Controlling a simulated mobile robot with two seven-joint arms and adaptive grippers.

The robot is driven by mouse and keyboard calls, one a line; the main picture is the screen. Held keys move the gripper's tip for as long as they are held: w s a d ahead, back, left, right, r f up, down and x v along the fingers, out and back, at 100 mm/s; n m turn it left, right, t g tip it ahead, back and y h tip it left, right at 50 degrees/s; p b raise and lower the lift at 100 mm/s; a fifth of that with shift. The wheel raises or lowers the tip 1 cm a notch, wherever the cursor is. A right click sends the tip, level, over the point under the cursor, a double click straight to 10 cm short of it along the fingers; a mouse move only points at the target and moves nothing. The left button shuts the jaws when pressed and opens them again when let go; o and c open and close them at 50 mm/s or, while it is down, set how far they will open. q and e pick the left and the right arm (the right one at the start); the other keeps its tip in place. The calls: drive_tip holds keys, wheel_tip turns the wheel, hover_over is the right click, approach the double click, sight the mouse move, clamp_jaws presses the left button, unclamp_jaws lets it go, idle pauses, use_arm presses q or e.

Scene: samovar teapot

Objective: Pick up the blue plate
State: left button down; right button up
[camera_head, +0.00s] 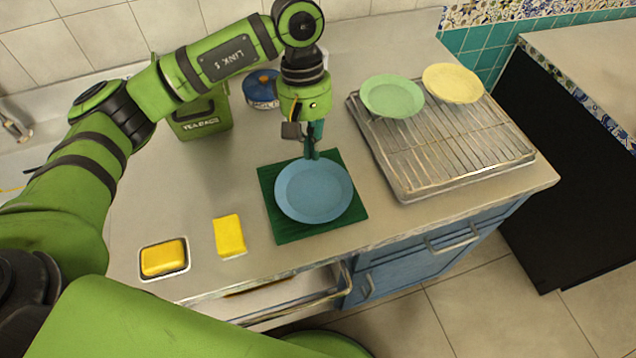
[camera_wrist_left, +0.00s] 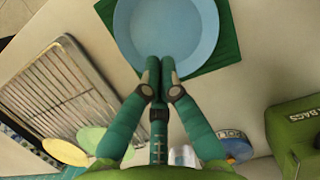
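The blue plate (camera_head: 314,191) lies flat on a dark green square mat (camera_head: 290,229) near the counter's front edge. My left gripper (camera_head: 311,150) points down at the plate's back rim. In the left wrist view the plate (camera_wrist_left: 168,30) fills the top middle. There, two of the left gripper's (camera_wrist_left: 159,82) fingers lie close together over the near rim, with a third finger behind them. I cannot tell whether the fingers touch or grip the rim. My right gripper is not in view.
A wire rack (camera_head: 440,145) at the right holds a green plate (camera_head: 392,96) and a yellow plate (camera_head: 453,83). A yellow sponge (camera_head: 229,236) and a soap dish (camera_head: 151,273) lie left.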

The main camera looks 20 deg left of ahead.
sight(323, 213)
use_arm(q)
drive_tip(key=p+x, duration=0.3)
drive_tip(key=x, duration=0.6)
drive_tip(key=shift+s+f+p, duration=0.1)
drive_tip(key=shift+f+p, duration=0.2)
drive_tip(key=shift+p, duration=0.05)
drive_tip(key=s+d+p, duration=0.2)
drive_tip(key=shift+s+r, duration=0.2)
drive_tip(key=shift+s, duration=0.1)
drive_tip(key=shift+s+d+f, duration=0.1)
drive_tip(key=shift+s+d, duration=0.05)
drive_tip(key=shift+s, duration=0.15)
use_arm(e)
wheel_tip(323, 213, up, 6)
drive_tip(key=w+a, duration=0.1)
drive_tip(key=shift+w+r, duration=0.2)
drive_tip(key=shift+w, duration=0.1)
use_arm(q)
drive_tip(key=shift+w, duration=0.1)
drive_tip(key=shift+f, duration=0.1)
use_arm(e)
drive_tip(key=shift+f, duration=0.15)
